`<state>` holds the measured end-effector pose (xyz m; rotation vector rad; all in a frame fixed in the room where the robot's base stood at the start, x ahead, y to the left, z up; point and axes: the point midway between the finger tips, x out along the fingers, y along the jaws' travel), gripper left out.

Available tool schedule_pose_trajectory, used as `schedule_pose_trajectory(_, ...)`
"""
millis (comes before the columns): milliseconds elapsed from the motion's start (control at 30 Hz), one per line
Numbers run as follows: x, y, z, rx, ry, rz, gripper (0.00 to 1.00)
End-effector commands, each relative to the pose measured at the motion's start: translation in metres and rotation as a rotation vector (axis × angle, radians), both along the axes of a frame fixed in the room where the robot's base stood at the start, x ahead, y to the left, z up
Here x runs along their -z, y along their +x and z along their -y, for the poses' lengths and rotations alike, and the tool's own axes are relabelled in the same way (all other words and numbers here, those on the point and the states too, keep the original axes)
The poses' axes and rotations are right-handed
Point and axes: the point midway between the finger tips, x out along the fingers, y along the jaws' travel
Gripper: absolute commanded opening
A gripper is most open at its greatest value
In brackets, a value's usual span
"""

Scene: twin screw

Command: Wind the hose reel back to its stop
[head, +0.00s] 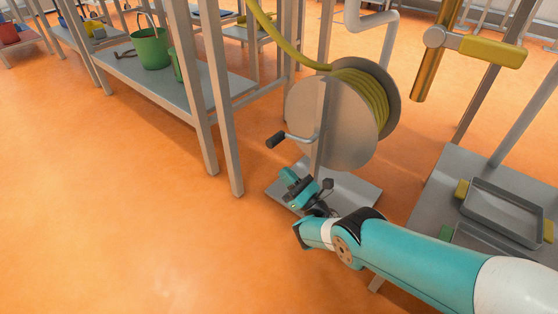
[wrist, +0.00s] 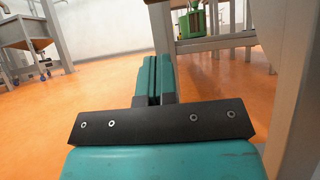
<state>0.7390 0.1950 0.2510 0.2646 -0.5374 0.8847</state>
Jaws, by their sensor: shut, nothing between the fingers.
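The hose reel (head: 318,115) stands upright in the head view, a grey drum with yellow-green hose (head: 362,88) wound on its right side. Its crank sticks out to the left on a bent grey arm and ends in a dark handle (head: 275,140). My gripper (head: 285,174) is below the handle and a little to its right, apart from it, above the reel's grey base plate (head: 350,190). In the wrist view my gripper (wrist: 153,62) has its teal fingers together with nothing between them. The handle is not visible in the wrist view.
A grey shelf bench (head: 170,85) with a green bucket (head: 152,48) stands left of the reel; its front leg (head: 228,150) is near the crank. A right-hand table holds a grey tray (head: 505,210). A grey post (wrist: 298,110) is close on the wrist view's right. Orange floor lies open at left.

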Motion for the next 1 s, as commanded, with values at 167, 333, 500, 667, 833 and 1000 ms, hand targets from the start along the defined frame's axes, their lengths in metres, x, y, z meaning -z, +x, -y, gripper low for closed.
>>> schedule_pose_trajectory(167,-0.016,0.018,-0.021,0.000,-0.001,0.001,0.00)
schedule_pose_trajectory(333,-0.045,0.021,-0.023,0.001,-0.001,0.000,0.00)
schedule_pose_trajectory(500,-0.057,0.022,-0.023,0.004,-0.001,0.004,0.00)
schedule_pose_trajectory(667,-0.057,0.022,-0.023,0.003,-0.002,0.002,0.00)
schedule_pose_trajectory(833,-0.056,0.021,-0.023,0.002,-0.001,0.002,0.00)
schedule_pose_trajectory(1000,-0.051,0.015,-0.046,-0.025,0.028,0.023,0.00)
